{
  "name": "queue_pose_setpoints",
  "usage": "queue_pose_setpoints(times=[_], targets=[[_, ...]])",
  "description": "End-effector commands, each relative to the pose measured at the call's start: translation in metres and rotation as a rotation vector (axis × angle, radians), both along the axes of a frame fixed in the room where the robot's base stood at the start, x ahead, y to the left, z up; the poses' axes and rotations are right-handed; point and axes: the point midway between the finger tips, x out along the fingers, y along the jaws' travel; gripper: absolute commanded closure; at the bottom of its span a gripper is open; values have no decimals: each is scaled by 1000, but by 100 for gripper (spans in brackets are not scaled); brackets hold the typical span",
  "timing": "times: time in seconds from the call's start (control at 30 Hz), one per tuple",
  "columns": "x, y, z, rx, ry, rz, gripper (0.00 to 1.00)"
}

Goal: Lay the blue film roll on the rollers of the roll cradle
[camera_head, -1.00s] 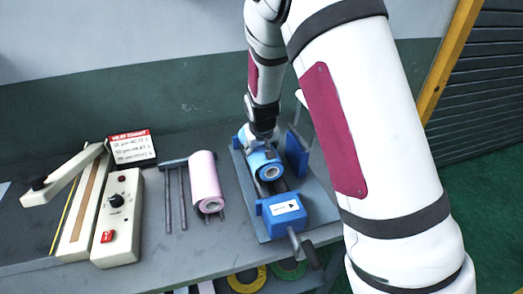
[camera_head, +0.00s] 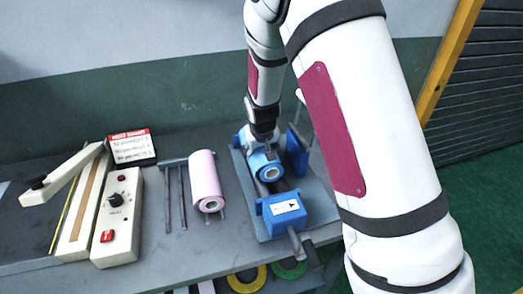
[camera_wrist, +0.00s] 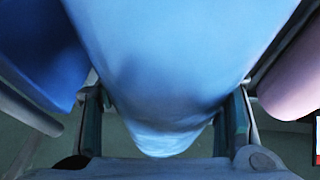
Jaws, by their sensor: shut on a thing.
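The blue film roll (camera_head: 259,162) is a light blue cylinder with a pale open core facing the front. It lies lengthwise over the roll cradle (camera_head: 244,200), which has a grey base plate. My gripper (camera_head: 263,143) is shut on the roll from above. In the wrist view the roll (camera_wrist: 170,55) fills the middle, between the fingers of my gripper (camera_wrist: 165,115). The dark rollers (camera_head: 284,186) show only partly, in front of the roll. I cannot tell whether the roll touches them, as it hides the contact.
A pink roll (camera_head: 205,180) lies on a rack of rods left of the cradle. The cradle has a blue crank box (camera_head: 284,212) in front and a blue upright plate (camera_head: 298,150) at right. A beige sealer (camera_head: 118,215) and a sign (camera_head: 132,147) stand farther left.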

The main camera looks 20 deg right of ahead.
Motion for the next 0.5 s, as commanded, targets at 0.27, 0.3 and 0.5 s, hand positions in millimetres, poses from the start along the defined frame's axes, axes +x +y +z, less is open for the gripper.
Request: queue_pose_setpoints(times=[0.27,0.3,0.5], targets=[[1,0,-2,0,-2,0,18],[0,0,-2,0,-2,0,18],[0,0,-2,0,-1,0,18]])
